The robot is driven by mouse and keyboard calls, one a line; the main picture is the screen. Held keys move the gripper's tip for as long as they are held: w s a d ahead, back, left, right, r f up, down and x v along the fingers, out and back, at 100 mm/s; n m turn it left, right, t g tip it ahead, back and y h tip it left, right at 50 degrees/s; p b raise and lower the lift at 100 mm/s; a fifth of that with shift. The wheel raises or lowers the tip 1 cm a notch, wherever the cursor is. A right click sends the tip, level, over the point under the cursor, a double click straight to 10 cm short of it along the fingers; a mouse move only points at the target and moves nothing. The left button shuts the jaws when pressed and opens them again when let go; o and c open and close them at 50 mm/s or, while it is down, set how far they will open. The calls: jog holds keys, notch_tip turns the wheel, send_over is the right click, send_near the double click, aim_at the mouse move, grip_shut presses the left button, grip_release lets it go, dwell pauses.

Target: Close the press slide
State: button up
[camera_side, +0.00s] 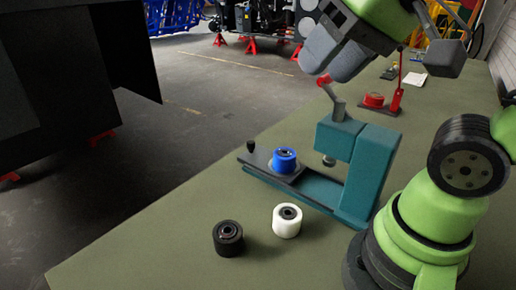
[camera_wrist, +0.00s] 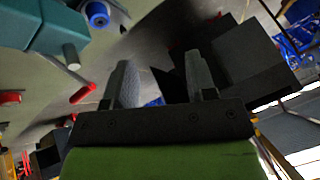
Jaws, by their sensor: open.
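The teal press (camera_side: 365,160) stands on the green table, with a lever ending in a red knob (camera_side: 324,80) on top. Its dark slide plate (camera_side: 258,160) is pulled out to the left, clear of the press ram (camera_side: 328,160). A black knob (camera_side: 251,145) stands at the slide's outer end. A blue roller (camera_side: 284,158) sits upright on the slide. My gripper (camera_side: 332,58) is open and empty, above and behind the press, apart from the slide. In the wrist view my gripper (camera_wrist: 160,85) has its fingers spread; the press (camera_wrist: 40,25) and blue roller (camera_wrist: 97,13) show at the upper left.
A black roller (camera_side: 228,238) and a white roller (camera_side: 286,220) stand on the table in front of the press. A red device with an upright handle (camera_side: 395,98) stands further back right. The table left of the slide is clear up to its edge.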

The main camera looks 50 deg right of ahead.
jog(key=w+d+m+g, duration=0.1)
jog(key=w+d+g, duration=0.15)
jog(key=w, duration=0.75)
jog(key=m+g+h, duration=0.2)
jog(key=m+g, duration=0.2)
send_over(251, 142)
notch_tip(251, 142, down, 19)
jog(key=shift+f, duration=0.15)
notch_tip(251, 142, down, 9)
jog(key=shift+f, duration=0.15)
jog(key=shift+s, duration=0.1)
grip_shut()
